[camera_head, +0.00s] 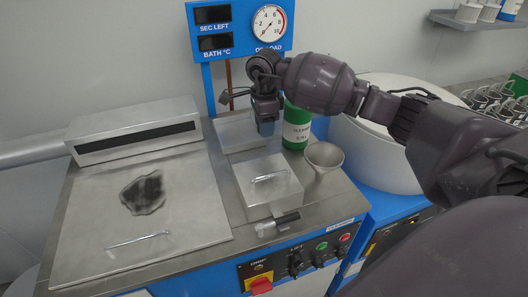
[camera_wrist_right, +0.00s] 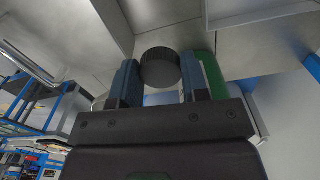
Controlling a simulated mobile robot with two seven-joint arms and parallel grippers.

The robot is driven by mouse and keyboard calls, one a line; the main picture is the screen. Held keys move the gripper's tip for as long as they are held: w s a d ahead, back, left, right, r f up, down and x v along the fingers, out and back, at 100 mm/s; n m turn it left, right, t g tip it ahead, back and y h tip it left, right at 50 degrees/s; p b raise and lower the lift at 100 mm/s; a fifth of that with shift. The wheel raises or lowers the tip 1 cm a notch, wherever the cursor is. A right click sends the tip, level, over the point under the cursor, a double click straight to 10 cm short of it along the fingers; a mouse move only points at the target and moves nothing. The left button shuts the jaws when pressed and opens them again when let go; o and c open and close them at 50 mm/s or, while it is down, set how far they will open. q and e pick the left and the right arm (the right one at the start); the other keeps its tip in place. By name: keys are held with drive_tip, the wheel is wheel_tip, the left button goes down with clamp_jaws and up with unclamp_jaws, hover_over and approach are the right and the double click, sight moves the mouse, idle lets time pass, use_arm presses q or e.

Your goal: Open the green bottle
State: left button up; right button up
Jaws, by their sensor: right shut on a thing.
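The green bottle (camera_head: 296,126) stands upright on the steel worktop, its white label facing me. My arm hides its top in the head view. My right gripper (camera_head: 267,127) is just left of the bottle and points down. In the right wrist view my right gripper (camera_wrist_right: 158,84) is shut on a dark, round, ribbed cap (camera_wrist_right: 160,68). Green bottle surface (camera_wrist_right: 212,74) shows there beside and behind the right finger. The cap appears offset from the bottle, but I cannot tell for certain whether they touch. My left gripper is not in view.
A grey funnel (camera_head: 323,159) stands right of a lidded steel box (camera_head: 267,183). A white drum (camera_head: 375,150) is at right.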

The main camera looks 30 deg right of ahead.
sight(264, 154)
drive_tip(key=shift+f, duration=5.65)
drive_tip(key=o, duration=1)
drive_tip(key=shift+r, duration=0.15)
wheel_tip(264, 154, up, 12)
drive_tip(key=shift+r, duration=0.1)
